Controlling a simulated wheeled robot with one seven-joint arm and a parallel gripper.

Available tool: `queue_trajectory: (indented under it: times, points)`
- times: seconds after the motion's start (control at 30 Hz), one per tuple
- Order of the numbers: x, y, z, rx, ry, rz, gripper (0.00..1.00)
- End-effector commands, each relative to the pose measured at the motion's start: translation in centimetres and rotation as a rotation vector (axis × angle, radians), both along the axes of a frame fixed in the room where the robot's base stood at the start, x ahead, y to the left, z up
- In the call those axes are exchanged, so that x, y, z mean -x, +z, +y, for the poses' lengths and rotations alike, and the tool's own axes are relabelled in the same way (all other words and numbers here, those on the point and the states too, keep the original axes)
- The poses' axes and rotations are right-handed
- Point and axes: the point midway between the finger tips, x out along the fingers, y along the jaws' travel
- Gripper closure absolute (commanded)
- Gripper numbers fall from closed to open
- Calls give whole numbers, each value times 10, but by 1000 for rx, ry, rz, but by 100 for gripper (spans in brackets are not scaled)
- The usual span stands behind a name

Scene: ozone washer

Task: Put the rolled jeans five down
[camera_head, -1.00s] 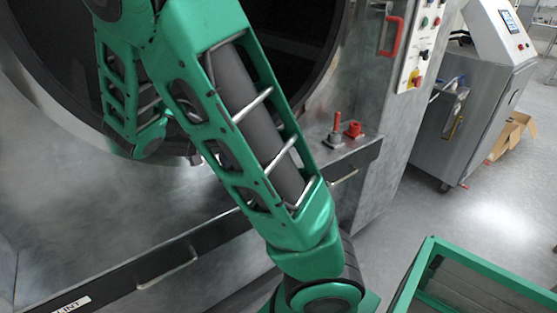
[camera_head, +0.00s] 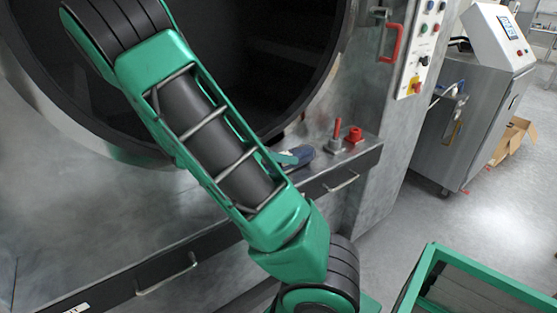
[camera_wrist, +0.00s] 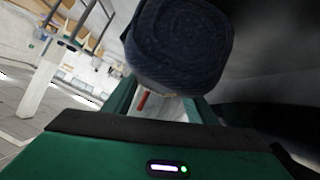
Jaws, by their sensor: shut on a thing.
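The rolled jeans five, a dark blue denim roll (camera_wrist: 180,40), fill the upper middle of the wrist view. My gripper (camera_wrist: 160,106) is shut on the roll, with its green fingers reaching up to it. In the head view a small part of the blue roll (camera_head: 303,154) shows beside a green fingertip (camera_head: 286,158), just past my forearm. It appears at the ledge below the washer's round opening. I cannot tell whether it touches the ledge. My arm hides most of the gripper.
The washer's dark round opening (camera_head: 290,60) is behind my arm. Red-topped fittings (camera_head: 353,134) stand on the ledge (camera_head: 362,152) right of the roll. A red handle (camera_head: 390,43) is above them. A green-framed cart (camera_head: 480,285) stands at lower right. Floor between cart and machines is clear.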

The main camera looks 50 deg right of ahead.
Motion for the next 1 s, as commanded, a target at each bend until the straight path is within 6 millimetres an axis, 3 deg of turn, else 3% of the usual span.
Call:
queue_trajectory:
  times: [0.23,0.27,0.33,0.73,1.0]
  points:
    - [0,-2,0,1,-2,-1,82]
    - [0,-3,0,-1,-1,-1,44]
    - [0,-2,0,0,-2,0,30]
    - [-2,1,5,-1,0,-2,30]
    - [-18,22,43,-2,3,-4,30]
